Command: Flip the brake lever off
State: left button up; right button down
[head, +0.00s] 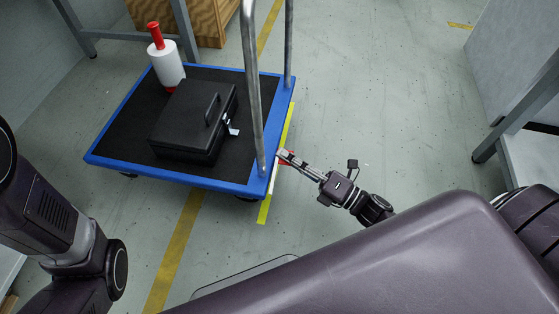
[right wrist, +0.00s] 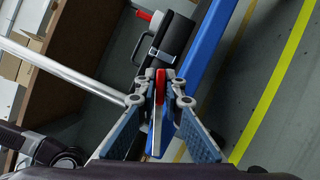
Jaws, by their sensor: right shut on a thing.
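The red brake lever (right wrist: 160,86) is at the edge of the blue-rimmed cart (head: 225,187), near the base of its metal handle post. My right gripper (head: 283,156) reaches the cart's near right corner from the right. In the right wrist view, its two fingers (right wrist: 159,98) are closed around the red lever from both sides. In the head view, the gripper covers most of the lever. The left gripper is not in view; only a dark part of my left arm shows at the left.
A black case (head: 185,135) and a white roll with a red handle (head: 165,65) are on the cart. The metal handle (head: 250,80) rises from the cart's right side. A grey bench (head: 530,150) stands at the right. The floor between is clear.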

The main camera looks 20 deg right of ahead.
jog(key=shift+a, duration=0.1)
jog(key=c, duration=2.1)
grip_release()
jog(key=shift+r, duration=0.1)
jog(key=shift+s, duration=0.1)
jog(key=v, duration=1.2)
